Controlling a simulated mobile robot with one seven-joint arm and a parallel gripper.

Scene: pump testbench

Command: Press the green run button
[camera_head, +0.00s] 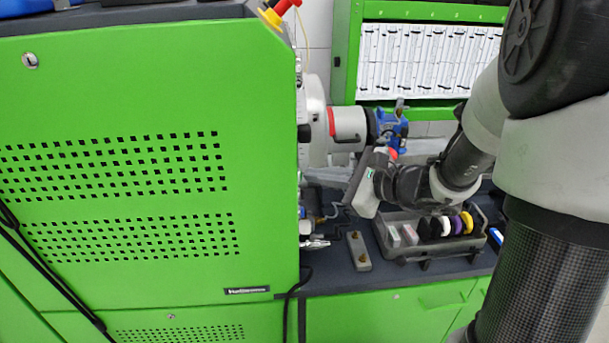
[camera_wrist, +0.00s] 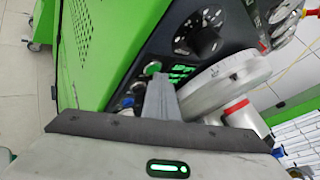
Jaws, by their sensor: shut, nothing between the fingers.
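The green run button (camera_wrist: 152,68) shows in the wrist view as a small round green cap with a pale rim on the dark panel. It lies just beyond the tips of my gripper (camera_wrist: 157,80), whose fingers are together with nothing between them. I cannot tell whether the tips touch the button or stop short of it. In the head view my gripper (camera_head: 366,184) is beside the right edge of the green cabinet. The panel face and the button are hidden in that view.
A black dial (camera_wrist: 197,40) and a white round housing (camera_wrist: 222,84) crowd the panel near my fingers. In the head view, a grey tray (camera_head: 437,252) with coloured discs stands on the dark bench below my arm. The green cabinet (camera_head: 140,100) fills the left.

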